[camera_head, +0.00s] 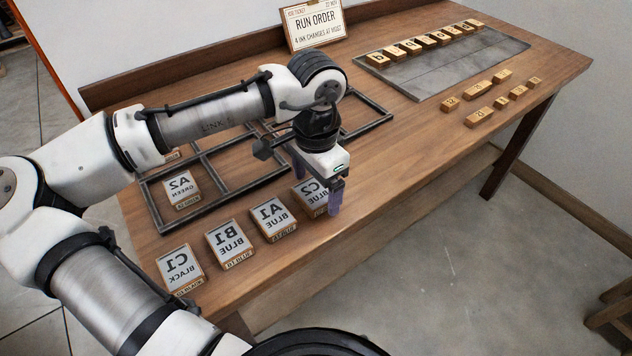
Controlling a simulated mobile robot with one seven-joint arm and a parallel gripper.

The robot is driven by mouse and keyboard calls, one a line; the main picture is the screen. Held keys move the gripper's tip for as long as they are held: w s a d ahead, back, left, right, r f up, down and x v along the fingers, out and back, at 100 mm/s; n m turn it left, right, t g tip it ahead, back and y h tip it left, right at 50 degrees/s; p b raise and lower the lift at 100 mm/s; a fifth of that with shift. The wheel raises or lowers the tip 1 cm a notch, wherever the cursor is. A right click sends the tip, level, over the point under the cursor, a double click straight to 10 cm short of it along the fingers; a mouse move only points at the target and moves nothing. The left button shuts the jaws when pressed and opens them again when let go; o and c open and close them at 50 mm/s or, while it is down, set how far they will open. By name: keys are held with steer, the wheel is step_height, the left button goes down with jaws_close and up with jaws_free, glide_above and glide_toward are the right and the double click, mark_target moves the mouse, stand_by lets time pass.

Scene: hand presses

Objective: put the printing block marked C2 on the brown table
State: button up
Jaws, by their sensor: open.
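The printing block marked C2 (309,193), with mirrored lettering and BLUE on its face, lies on the brown table (400,190) near the front edge, at the right end of a row of blocks. My gripper (317,187) is open, with its fingers low around the C2 block. One finger is at the block's far left side and the other at its right. The gripper partly hides the block, and I cannot tell whether the fingers touch it.
Blocks A1 (272,217), B1 (231,243) and C1 (180,268) stand left of C2. Block A2 (181,188) lies inside a dark metal frame (163,223). A tray (440,75) with wooden type and a RUN ORDER card (316,25) are behind.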

mark_target(316, 190)
step_height(316, 190, up, 12)
stand_by(0.4)
